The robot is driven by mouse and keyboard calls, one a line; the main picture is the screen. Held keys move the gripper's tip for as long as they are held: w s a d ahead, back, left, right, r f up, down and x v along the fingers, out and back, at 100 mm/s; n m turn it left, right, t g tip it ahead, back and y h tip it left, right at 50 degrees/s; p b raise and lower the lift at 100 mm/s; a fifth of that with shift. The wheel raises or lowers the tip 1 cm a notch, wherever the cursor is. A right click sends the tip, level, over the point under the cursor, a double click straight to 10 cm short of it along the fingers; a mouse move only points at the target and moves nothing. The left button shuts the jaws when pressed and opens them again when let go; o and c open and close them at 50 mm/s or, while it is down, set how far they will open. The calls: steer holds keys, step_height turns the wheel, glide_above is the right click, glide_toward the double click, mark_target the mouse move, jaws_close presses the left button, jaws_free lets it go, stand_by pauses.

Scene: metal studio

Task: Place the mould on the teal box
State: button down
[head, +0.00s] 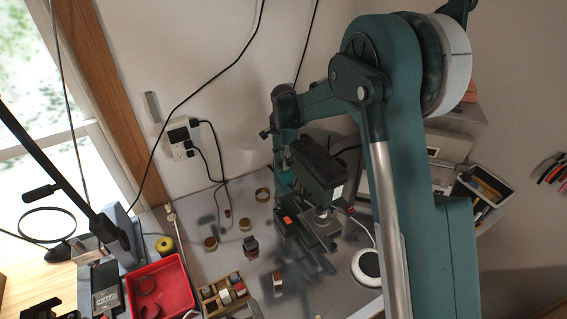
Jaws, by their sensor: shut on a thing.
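My gripper (281,158) is small in the head view, at the end of my teal arm, near the wall and left of a dark machine head. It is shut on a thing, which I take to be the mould. The mould's outline is too small and too hidden by the gripper to make out.
The dark machine (318,168) stands close to my gripper's right. A red tray (160,285) and a wooden divided box (222,296) stand at the front left. Several small rolls and rings lie on the grey bench (250,262). A white round disc (367,267) lies right.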

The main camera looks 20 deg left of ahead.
steer(key=shift+f, duration=0.25)
steer(key=shift+f, duration=0.15)
steer(key=c, duration=2.2)
jaws_free()
steer(key=shift+o, duration=0.2)
steer(key=shift+r, duration=0.2)
step_height(320, 180, up, 12)
steer(key=shift+d, duration=0.1)
